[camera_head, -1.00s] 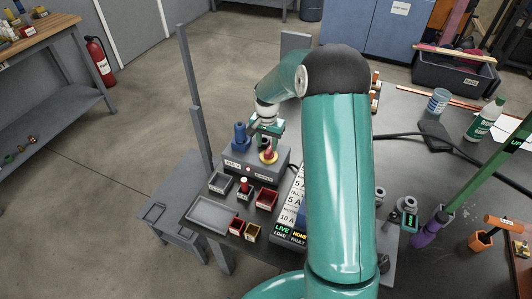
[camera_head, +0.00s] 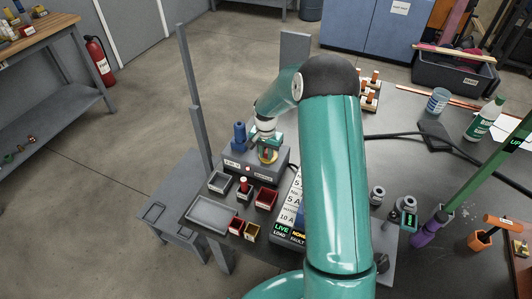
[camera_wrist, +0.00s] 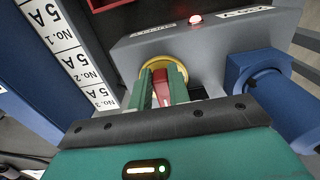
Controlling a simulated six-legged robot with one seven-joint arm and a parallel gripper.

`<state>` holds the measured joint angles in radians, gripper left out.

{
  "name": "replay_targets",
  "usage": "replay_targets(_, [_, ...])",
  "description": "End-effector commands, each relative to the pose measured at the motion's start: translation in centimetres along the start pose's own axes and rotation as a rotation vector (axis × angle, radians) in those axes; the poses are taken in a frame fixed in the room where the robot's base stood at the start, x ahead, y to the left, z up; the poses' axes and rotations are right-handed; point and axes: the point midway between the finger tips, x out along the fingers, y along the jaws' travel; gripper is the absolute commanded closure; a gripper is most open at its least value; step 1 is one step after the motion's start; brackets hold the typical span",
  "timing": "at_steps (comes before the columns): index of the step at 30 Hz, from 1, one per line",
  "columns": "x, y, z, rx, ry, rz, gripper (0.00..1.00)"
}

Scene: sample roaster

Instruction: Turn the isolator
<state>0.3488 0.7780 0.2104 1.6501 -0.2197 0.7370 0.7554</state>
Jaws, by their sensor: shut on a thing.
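The isolator has a red handle (camera_wrist: 161,90) in a round yellow ring (camera_wrist: 147,69), mounted on a grey box (camera_wrist: 222,38). In the head view the yellow ring (camera_head: 267,158) sits on top of the box (camera_head: 238,169), mostly covered by my gripper (camera_head: 269,152). In the wrist view the two green fingers of my gripper (camera_wrist: 163,85) are shut on the red handle, one on each side. The lower part of the handle is hidden by the fingers and gripper body. Labels on the box are too blurred to read.
A blue cylindrical part (camera_head: 239,134) stands on the box, close beside my gripper; it also shows in the wrist view (camera_wrist: 265,95). A small red lamp (camera_wrist: 195,19) is on the box. Small bins (camera_head: 220,182), a shallow tray (camera_head: 211,213) and a label panel (camera_head: 286,208) stand in front.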

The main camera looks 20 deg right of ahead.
Motion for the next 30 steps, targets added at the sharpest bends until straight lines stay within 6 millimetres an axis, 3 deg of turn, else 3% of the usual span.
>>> replay_targets(14, [0.0,0.3,-0.1,-0.125,0.001,0.0,1.0])
replay_targets(30, [-0.1,1.3,-0.5,-0.601,0.003,-0.001,1.0])
